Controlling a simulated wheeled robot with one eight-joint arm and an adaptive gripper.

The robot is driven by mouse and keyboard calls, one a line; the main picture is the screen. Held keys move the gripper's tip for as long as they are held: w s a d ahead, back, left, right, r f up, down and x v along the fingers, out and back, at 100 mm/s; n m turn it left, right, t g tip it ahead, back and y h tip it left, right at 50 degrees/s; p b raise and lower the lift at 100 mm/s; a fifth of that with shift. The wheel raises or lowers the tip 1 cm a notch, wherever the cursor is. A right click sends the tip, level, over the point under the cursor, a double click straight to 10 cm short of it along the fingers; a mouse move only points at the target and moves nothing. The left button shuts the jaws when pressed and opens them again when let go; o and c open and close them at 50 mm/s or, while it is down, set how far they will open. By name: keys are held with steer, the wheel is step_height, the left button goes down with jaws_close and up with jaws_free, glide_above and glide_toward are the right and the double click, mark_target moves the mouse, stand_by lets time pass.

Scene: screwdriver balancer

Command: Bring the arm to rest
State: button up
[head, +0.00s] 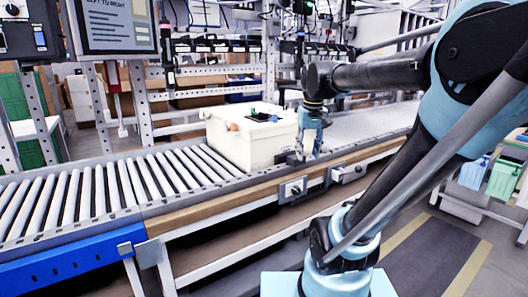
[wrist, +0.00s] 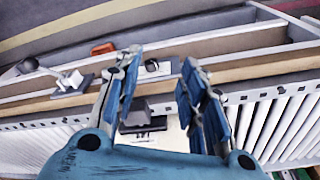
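My arm reaches in from the right in the head view and bends down at its wrist. My gripper (head: 308,152) points down at the front edge of the conveyor, just right of the white box. In the wrist view my gripper (wrist: 160,68) has its two blue and grey fingers apart, with nothing held between them. Whether the fingers touch the rail or box cannot be told.
A white box (head: 245,148) with small black, green and orange items on top stands on the roller conveyor (head: 110,188). A control with a knob (head: 293,188) sits on the front rail. A monitor (head: 117,25) hangs at the upper left. Coloured bins (head: 503,180) stand at the right.

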steer(key=s+d+f, duration=0.2)
steer(key=s+f, duration=0.4)
steer(key=f, duration=0.3)
steer(key=s+d+f+m, duration=0.1)
steer(key=s+d+f, duration=0.1)
steer(key=s+f, duration=0.5)
steer(key=shift+f+t, duration=0.4)
steer(key=shift+f, duration=0.45)
steer(key=shift+s, duration=0.1)
steer(key=shift+w+f, duration=0.2)
steer(key=shift+w, duration=0.2)
steer(key=shift+c, duration=0.6)
